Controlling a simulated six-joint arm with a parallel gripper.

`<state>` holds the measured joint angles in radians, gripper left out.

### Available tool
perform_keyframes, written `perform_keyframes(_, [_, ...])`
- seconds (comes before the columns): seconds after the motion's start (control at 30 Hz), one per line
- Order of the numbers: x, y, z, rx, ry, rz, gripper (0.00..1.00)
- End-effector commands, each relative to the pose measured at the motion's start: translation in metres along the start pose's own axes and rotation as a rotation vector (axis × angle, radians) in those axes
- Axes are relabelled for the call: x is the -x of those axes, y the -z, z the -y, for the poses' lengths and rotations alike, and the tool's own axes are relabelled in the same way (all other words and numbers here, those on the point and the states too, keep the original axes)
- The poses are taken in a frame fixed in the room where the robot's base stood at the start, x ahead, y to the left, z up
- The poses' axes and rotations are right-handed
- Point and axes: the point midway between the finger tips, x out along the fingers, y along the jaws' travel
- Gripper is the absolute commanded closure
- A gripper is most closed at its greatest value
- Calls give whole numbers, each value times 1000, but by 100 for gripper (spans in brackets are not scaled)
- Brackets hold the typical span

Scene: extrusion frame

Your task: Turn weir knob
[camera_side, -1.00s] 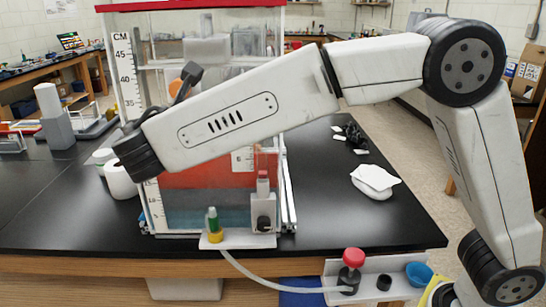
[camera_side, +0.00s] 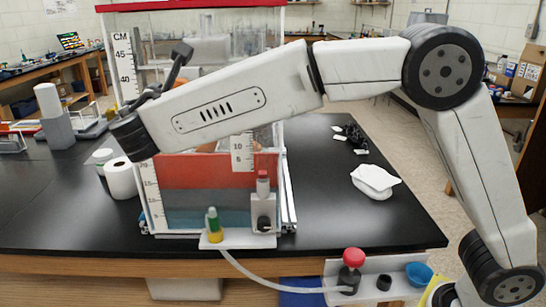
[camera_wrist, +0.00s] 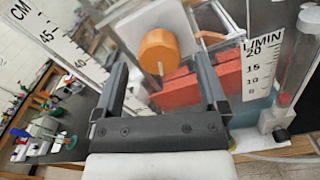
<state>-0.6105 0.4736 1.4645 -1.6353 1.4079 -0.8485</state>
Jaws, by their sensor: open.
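The knob appears to be ahead of the fingertips, and I cannot tell how large the gap is. In the side view my forearm covers most of the gripper and the knob.
The clear tank has a red top rim (camera_side: 200,5) and red and blue layers inside. A scale (camera_wrist: 262,62) marked L/MIN stands right of the knob. A red-topped valve (camera_side: 353,258) and blue cup (camera_side: 419,274) sit in front.

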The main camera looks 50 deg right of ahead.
Motion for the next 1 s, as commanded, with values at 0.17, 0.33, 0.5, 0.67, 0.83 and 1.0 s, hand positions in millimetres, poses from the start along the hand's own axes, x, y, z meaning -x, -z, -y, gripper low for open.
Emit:
perform_keyframes(0.17, [-19,0,0,-1,1,0,7])
perform_keyframes(0.33, [-27,0,0,0,1,0,7])
perform_keyframes(0.5, [-28,0,0,0,0,0,7])
perform_keyframes(0.67, [-28,0,0,-1,0,0,23])
perform_keyframes(0.83, [-28,0,0,-1,0,0,77])
perform_keyframes(1.0, [-28,0,0,-2,0,0,100])
